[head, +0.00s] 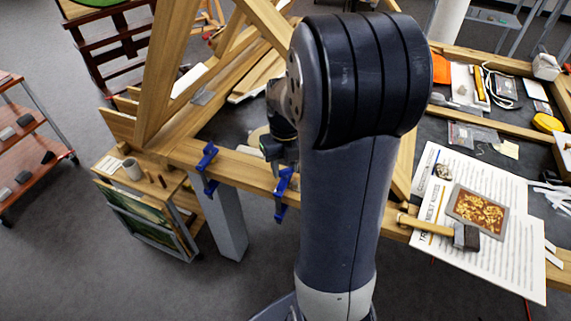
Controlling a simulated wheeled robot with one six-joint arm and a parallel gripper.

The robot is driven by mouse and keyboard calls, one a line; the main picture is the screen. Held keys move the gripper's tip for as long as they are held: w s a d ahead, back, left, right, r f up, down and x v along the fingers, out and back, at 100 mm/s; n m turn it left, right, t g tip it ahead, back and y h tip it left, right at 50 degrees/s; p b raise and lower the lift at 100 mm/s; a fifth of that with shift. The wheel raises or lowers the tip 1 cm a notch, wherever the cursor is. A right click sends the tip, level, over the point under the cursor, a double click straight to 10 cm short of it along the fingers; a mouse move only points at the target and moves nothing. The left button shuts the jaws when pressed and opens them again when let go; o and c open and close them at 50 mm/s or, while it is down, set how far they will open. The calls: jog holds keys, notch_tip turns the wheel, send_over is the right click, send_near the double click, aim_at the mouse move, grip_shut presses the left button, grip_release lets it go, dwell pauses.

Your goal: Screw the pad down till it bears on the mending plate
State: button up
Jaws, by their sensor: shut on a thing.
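Two blue clamps are fixed on the front rail of the wooden bench frame: a left clamp (207,167) and a right clamp (284,190). My gripper (272,152) is small and dark, at the top of the right clamp, and partly hidden by my own arm. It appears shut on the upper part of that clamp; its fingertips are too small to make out. The clamp's pad and any gap below it cannot be made out. I cannot pick out the mending plate with certainty.
A wooden frame (165,75) rises behind the rail. On the right, a hammer (440,230) and a gilt fragment (478,211) lie on printed sheets (490,262). My arm blocks the middle.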

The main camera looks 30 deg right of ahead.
aim_at(286, 169)
dwell(0.4)
jog(key=o, duration=1)
notch_tip(286, 169, up, 8)
jog(key=shift+f, duration=0.2)
jog(key=shift+f, duration=0.1)
notch_tip(286, 169, down, 8)
jog(key=shift+r, duration=0.25)
